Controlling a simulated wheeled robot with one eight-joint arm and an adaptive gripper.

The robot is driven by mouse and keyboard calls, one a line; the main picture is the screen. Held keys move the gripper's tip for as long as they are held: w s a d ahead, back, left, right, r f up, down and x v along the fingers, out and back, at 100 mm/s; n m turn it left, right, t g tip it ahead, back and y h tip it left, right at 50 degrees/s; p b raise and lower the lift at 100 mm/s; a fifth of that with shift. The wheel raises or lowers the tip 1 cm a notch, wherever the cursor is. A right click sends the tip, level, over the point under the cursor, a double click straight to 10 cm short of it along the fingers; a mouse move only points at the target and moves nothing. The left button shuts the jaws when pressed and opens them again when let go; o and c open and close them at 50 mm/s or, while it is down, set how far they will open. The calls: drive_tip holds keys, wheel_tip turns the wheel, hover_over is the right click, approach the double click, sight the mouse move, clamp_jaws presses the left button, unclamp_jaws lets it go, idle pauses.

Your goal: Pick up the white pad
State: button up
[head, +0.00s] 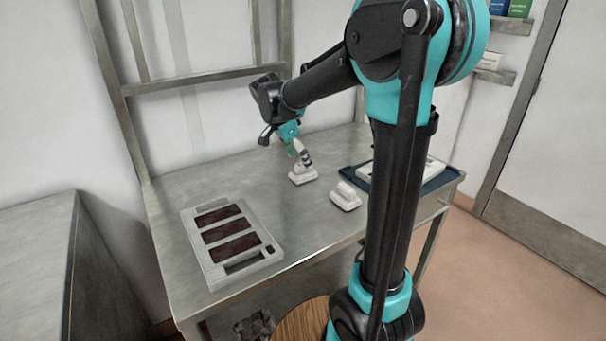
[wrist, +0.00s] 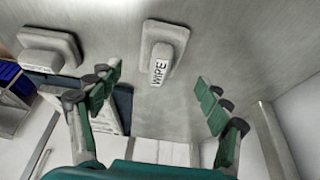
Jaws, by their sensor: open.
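A white pad (head: 303,176) with a raised grip lies on the steel table, just below my gripper (head: 300,154) in the head view. In the wrist view this pad (wrist: 164,47) shows the word WIPE on its grip. It lies beyond and between the open fingertips of my gripper (wrist: 158,85), with nothing held. A second white pad (head: 345,196) lies to the right and nearer the front edge. It shows at the upper left of the wrist view (wrist: 48,48), with a label too small to read.
A grey mould tray (head: 190,232) with several dark brown-filled slots lies on the table's left. A dark blue tray (head: 435,181) holding a pale item sits at the right, partly behind my arm. Bare tabletop (head: 235,180) lies between the mould and the pads.

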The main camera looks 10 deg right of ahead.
sight(302, 164)
drive_tip(key=shift+x, duration=2.25)
drive_tip(key=c, duration=1.4)
drive_tip(key=shift+o, duration=0.2)
drive_tip(key=shift+r, duration=0.1)
wheel_tip(302, 164, up, 20)
